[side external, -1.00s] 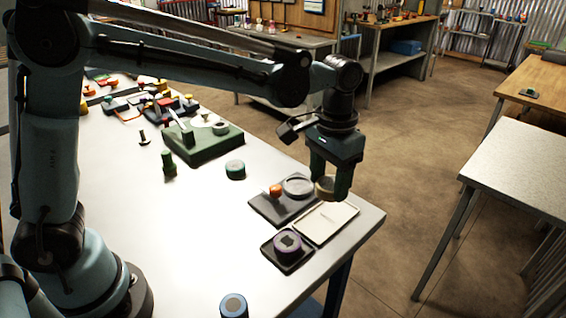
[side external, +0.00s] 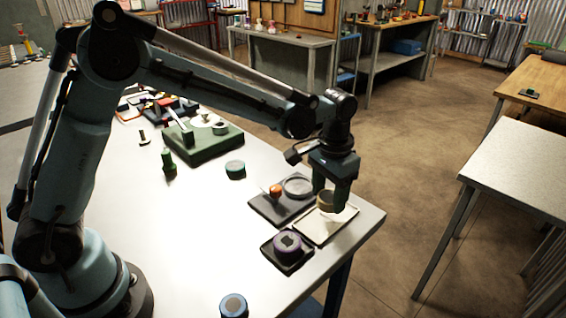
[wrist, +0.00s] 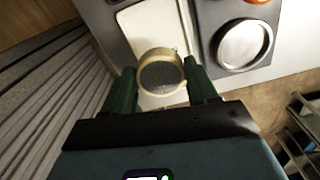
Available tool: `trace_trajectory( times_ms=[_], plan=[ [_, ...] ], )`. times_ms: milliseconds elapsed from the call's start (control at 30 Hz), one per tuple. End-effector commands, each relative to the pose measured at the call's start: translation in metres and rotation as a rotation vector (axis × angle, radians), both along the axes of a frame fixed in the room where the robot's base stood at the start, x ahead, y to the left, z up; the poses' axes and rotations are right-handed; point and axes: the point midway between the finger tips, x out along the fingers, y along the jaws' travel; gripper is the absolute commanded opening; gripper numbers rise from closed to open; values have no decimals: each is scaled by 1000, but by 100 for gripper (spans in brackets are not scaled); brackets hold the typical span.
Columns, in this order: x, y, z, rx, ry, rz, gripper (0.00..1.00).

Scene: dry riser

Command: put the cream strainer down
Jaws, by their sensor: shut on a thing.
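My gripper (side external: 329,199) is shut on the cream strainer (side external: 326,201), a short round ring with a dark mesh. In the wrist view the strainer (wrist: 161,72) sits between the two green fingertips, with its mesh facing the camera. The strainer is over the cream rectangular tray (side external: 316,231), near the tray's far edge. The tray (wrist: 142,35) also shows behind the strainer in the wrist view. I cannot tell whether the strainer touches the tray.
A dark grey board (side external: 266,208) with a grey metal ring (side external: 298,187) and an orange knob (side external: 275,191) lies beside the tray. A black tray with a purple round piece (side external: 288,245) lies in front. The table's right edge is close.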

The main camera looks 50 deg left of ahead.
Motion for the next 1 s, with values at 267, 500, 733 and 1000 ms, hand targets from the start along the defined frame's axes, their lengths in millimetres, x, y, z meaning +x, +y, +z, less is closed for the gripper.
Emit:
trace_trajectory(
  times_ms=[267,500,733,1000],
  plan=[
    [4,4,-25,0,0,0,27],
    [4,4,-44,0,0,0,27],
    [4,4,-44,0,0,0,27],
    [4,4,-46,0,0,0,81]
  ],
)
